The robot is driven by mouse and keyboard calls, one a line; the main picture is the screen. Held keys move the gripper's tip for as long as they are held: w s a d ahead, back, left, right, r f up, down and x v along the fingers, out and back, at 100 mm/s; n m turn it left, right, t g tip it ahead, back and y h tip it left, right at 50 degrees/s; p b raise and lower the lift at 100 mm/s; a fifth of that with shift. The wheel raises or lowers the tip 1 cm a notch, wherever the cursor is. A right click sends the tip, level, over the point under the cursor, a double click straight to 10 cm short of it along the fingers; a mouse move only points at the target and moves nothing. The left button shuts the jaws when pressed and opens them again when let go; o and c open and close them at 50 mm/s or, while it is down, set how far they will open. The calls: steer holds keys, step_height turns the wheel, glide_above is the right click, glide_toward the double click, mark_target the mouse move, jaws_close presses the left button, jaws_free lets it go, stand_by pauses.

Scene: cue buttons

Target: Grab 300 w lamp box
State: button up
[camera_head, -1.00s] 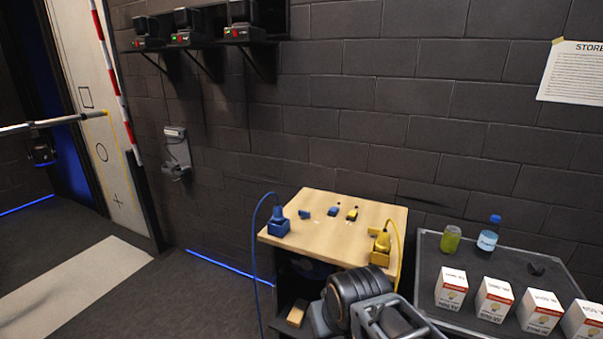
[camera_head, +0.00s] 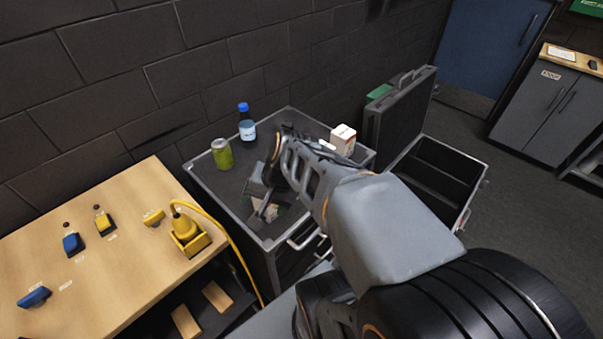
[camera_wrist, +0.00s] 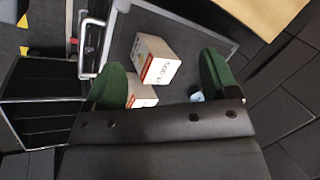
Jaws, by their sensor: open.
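Small white lamp boxes stand on the dark cart top (camera_head: 215,180). One white box (camera_head: 343,139) shows at the cart's right side in the head view; my arm hides most of the others. In the wrist view a near box (camera_wrist: 156,60) stands between the finger lines, with part of a second box (camera_wrist: 142,92) beside it near the left finger. Their wattage print is too small to read surely. My gripper (camera_wrist: 163,82) is open and empty above the boxes, its green-padded fingers apart. In the head view my gripper (camera_head: 264,190) is over the cart's middle.
A green can (camera_head: 222,154) and a blue-capped bottle (camera_head: 247,127) stand at the cart's back left. A wooden bench (camera_head: 120,235) with blue and yellow plugs is at left. An open black case (camera_head: 430,180) stands right of the cart.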

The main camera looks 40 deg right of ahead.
steer(key=o, duration=0.3)
steer(key=d+f+m+t, duration=0.1)
steer(key=d+m, duration=0.2)
steer(key=m, duration=0.1)
steer(key=w+d+f+m+t+y, duration=0.1)
steer(key=d+m, duration=0.1)
steer(key=m, duration=0.3)
steer(key=w+d+f+m+t+y, duration=0.1)
steer(key=d+m+t, duration=0.1)
steer(key=d+m, duration=0.1)
steer(key=shift+w+d+f+m, duration=0.1)
steer(key=shift+w+d+m, duration=0.15)
steer(key=shift+m, duration=0.55)
steer(key=shift+o, duration=0.2)
steer(key=s+d+f+m+t+h, duration=0.1)
steer(key=d+f+m+t+h, duration=0.2)
steer(key=d+m, duration=0.75)
steer(key=shift+m+t, duration=0.7)
steer(key=shift+m, duration=0.05)
steer(key=shift+w+d+p+x, duration=0.1)
steer(key=shift+d+x, duration=0.15)
steer(key=shift+x, duration=1.85)
steer(key=shift+w+d+p+x, duration=0.1)
steer(key=shift+d+x, duration=0.1)
steer(key=shift+x, duration=1.85)
steer(key=shift+d+p+x, duration=0.1)
steer(key=shift+d+x, duration=0.15)
steer(key=shift+x, duration=1.85)
